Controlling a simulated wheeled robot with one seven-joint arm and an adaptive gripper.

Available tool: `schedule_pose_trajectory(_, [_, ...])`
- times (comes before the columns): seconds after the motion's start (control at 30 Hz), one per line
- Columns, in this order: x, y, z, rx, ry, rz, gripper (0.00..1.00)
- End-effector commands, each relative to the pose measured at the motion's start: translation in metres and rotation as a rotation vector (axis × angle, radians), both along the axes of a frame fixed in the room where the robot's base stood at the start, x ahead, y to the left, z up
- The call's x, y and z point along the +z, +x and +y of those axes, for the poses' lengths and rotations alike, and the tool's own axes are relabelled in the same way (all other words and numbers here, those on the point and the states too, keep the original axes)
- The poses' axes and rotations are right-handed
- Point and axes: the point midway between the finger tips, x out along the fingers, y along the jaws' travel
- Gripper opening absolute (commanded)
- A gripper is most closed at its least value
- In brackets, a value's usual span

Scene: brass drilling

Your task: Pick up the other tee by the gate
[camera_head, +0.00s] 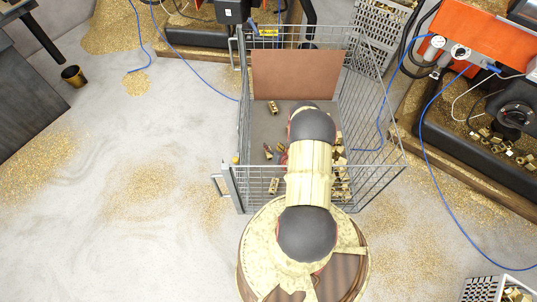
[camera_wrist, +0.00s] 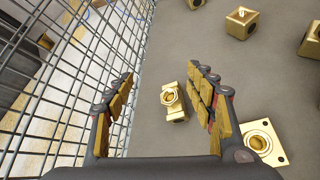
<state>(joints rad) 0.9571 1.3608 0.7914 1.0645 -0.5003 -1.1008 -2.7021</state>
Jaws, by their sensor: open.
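Several brass fittings lie on the grey floor of a wire cage cart (camera_head: 372,170). In the wrist view a brass tee (camera_wrist: 174,101) lies between and beyond the fingers of my gripper (camera_wrist: 163,84), nearer the right finger. The fingers are apart and nothing is held. A square-flanged brass piece (camera_wrist: 262,142) lies just right of the right finger. In the head view brass fittings lie near the left mesh side, one at the back (camera_head: 273,107) and one near the front (camera_head: 274,185).
Wire mesh (camera_wrist: 50,75) runs close along the left of my gripper. More brass blocks (camera_wrist: 242,22) lie farther off. A brown panel (camera_head: 295,75) stands at the cart's back. An orange machine (camera_head: 470,35) with hoses stands at right.

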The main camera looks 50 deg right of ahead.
Motion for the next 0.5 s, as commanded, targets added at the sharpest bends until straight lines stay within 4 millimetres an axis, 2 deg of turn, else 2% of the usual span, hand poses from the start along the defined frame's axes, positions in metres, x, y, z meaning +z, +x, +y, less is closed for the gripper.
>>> schedule_pose_trajectory(0.03, [-0.015,-0.014,0.009,0.010,-0.021,0.001,0.55])
schedule_pose_trajectory(0.2, [-0.037,-0.038,0.027,0.037,-0.091,-0.002,0.55])
schedule_pose_trajectory(0.3, [-0.043,-0.039,0.030,0.044,-0.106,-0.002,0.55])
schedule_pose_trajectory(0.5, [-0.054,-0.024,0.023,0.046,-0.108,-0.001,0.55])
